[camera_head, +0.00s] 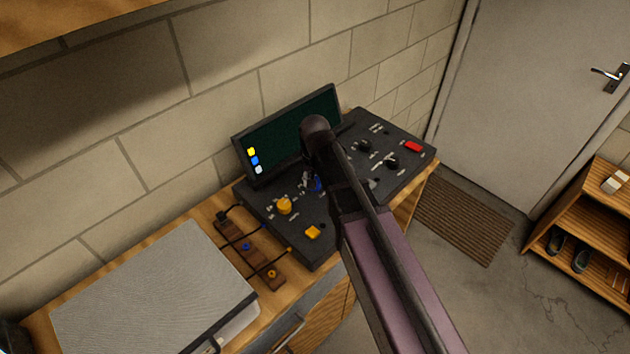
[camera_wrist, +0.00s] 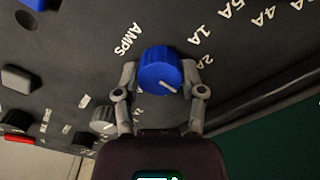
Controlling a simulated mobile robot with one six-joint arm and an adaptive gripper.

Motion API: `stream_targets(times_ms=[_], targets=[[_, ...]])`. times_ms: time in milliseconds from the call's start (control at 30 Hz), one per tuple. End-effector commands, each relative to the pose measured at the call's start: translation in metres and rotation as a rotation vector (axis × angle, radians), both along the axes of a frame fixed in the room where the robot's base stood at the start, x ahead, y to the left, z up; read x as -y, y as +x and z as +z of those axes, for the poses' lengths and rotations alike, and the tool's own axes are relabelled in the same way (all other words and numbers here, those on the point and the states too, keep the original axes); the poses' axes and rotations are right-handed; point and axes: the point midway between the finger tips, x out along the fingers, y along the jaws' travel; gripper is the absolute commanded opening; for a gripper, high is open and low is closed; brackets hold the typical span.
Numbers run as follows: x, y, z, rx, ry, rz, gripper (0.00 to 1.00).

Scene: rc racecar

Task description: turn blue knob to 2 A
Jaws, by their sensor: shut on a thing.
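The blue knob (camera_wrist: 158,66) stands on the black control panel (camera_wrist: 78,58), with a white line on its face slanting toward the lower right in the wrist view. White print around it reads AMPS, 1A and 2A; the 2A mark (camera_wrist: 204,62) is to its right, beside my right finger. I cannot tell exactly which mark the line meets. My gripper (camera_wrist: 161,75) is shut on the blue knob, one finger on each side. In the head view the blue knob (camera_head: 316,184) shows only partly beside my arm, which hides the panel's middle.
A dark screen (camera_head: 290,130) stands behind the panel. A yellow knob (camera_head: 284,206), a yellow button (camera_head: 313,232), black knobs (camera_head: 392,162) and a red switch (camera_head: 413,147) are nearby. A grey case (camera_head: 150,290) and a wooden cable block (camera_head: 250,254) lie left on the bench.

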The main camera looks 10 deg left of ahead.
Motion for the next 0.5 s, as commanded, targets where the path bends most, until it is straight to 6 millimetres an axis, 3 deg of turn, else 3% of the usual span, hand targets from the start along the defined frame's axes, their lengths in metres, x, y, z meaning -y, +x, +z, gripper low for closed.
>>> stream_targets(times_ms=[500], targets=[[0.0004, -0.0009, -0.0004, -0.002, -0.002, 0.48, 0.05]])
